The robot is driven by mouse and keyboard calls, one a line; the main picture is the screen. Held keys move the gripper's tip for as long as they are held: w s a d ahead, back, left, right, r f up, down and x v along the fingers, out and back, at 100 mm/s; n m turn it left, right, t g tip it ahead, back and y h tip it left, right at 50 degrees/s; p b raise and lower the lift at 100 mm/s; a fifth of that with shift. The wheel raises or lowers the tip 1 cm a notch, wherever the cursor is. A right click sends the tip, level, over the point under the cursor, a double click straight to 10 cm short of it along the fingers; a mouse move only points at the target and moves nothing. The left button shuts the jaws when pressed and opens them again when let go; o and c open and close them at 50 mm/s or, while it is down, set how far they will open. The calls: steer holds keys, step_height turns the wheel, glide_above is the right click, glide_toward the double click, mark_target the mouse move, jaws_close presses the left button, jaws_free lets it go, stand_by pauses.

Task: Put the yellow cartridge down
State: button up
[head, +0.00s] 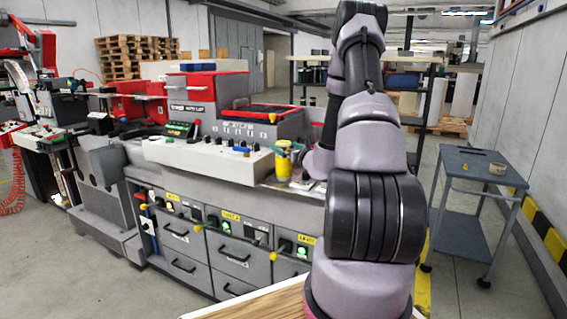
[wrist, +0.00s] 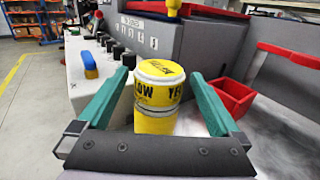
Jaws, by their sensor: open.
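The yellow cartridge (wrist: 157,95), with a white rim and dark lettering, stands upright in the wrist view. My gripper (wrist: 160,95) is open, with one teal finger on each side of the cartridge and a visible gap on both sides. In the head view the yellow cartridge (head: 283,166) stands on the machine's grey top surface, just left of my arm. My gripper (head: 291,152) is beside it there, small and partly hidden by my arm. The cartridge's base is hidden behind the gripper body in the wrist view.
A control panel (head: 208,158) with knobs lies left of the cartridge. A red bin (wrist: 231,97) sits to the right on the machine top. A second yellow item (wrist: 174,7) stands behind the cartridge. A grey cart (head: 478,168) stands at the right.

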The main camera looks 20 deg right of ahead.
mark_target(280, 142)
steer(key=w, duration=0.5)
steer(key=shift+a+r, duration=0.2)
steer(key=shift+r, duration=0.1)
jaws_close()
